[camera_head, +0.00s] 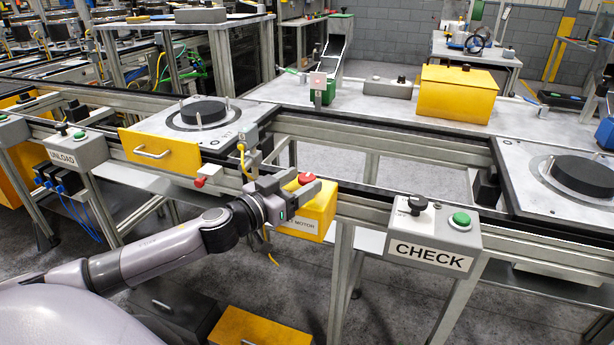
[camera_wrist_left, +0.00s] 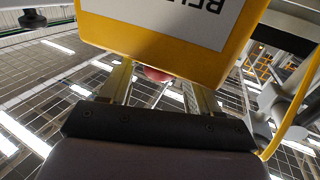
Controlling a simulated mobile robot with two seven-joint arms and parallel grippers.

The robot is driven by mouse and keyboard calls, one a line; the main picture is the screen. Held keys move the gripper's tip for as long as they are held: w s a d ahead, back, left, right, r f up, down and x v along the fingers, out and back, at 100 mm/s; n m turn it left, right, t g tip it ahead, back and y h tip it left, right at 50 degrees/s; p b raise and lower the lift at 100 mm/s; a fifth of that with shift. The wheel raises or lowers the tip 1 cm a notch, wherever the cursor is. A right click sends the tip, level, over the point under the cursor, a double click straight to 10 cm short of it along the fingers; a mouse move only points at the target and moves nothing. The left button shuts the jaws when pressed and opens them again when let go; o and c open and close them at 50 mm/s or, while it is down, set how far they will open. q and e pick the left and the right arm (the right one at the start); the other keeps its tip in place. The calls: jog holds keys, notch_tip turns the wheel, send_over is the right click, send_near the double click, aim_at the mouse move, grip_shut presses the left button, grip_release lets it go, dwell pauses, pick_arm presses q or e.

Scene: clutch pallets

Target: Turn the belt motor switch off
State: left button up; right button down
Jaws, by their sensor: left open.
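The belt motor switch box (camera_head: 318,212) is yellow, with a white label partly readable as "MOTOR", on the front rail of the conveyor. A red knob (camera_head: 306,178) shows on top of it. My left gripper (camera_head: 301,187) is open at the box top, with its fingers on either side of the knob; contact cannot be told. In the left wrist view, the yellow box (camera_wrist_left: 140,42) with its upside-down label fills the top. A bit of the red knob (camera_wrist_left: 157,75) shows between the two fingers, mostly hidden by the box. My right gripper is not in view.
A grey CHECK box (camera_head: 432,236) with a black knob and green button stands to the right. A small red button (camera_head: 200,181) and a yellow drawer (camera_head: 160,151) are to the left. A yellow cable (camera_wrist_left: 292,110) hangs beside the box in the wrist view.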

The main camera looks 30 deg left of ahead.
pick_arm(q)
jog(key=shift+w+d, duration=0.2)
jog(key=shift+w, duration=1.1)
jog(key=c, duration=1)
